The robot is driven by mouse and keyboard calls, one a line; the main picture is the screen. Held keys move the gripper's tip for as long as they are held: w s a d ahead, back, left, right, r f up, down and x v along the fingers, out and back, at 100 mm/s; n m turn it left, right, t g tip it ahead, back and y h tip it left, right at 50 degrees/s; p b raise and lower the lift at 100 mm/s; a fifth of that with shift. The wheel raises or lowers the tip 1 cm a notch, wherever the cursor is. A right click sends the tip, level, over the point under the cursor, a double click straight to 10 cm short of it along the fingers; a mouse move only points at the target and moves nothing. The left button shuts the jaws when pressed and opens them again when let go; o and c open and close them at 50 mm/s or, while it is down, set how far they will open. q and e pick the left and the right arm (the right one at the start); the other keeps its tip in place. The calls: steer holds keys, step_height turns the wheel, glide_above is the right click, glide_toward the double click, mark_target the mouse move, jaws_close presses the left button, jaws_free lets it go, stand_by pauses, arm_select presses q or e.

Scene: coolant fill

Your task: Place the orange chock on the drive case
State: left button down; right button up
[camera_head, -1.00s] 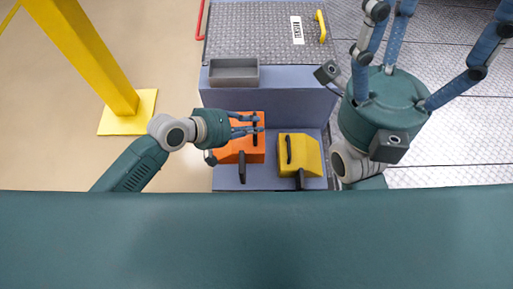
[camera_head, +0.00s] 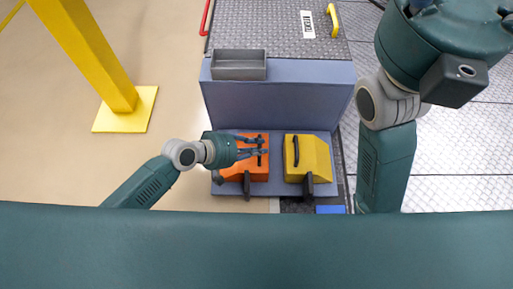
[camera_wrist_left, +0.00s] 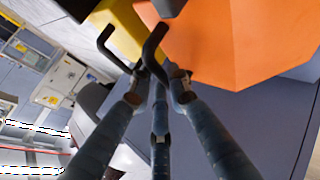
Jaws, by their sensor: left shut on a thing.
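The orange chock (camera_head: 231,174) sits on a blue-grey ledge, left of the yellow chock (camera_head: 317,158). It has dark handles and fills the upper right of the left wrist view (camera_wrist_left: 235,40). My left gripper (camera_head: 262,146) reaches over the orange chock from the left. It is shut on the chock, its fingers at the dark handle; the exact contact is partly hidden. In the left wrist view the fingers (camera_wrist_left: 160,78) converge at the dark bar. No thing is clearly identifiable as the drive case.
The ledge (camera_head: 226,190) adjoins a taller blue-grey block (camera_head: 290,108). A grey tray (camera_head: 239,77) is on that block. Behind is a tread-plate surface (camera_head: 265,30) with a yellow handle (camera_head: 334,20). A yellow post (camera_head: 85,55) stands at left on open floor.

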arm_select(q)
steer(key=c, duration=1.6)
jaws_free()
steer(key=shift+c, duration=0.2)
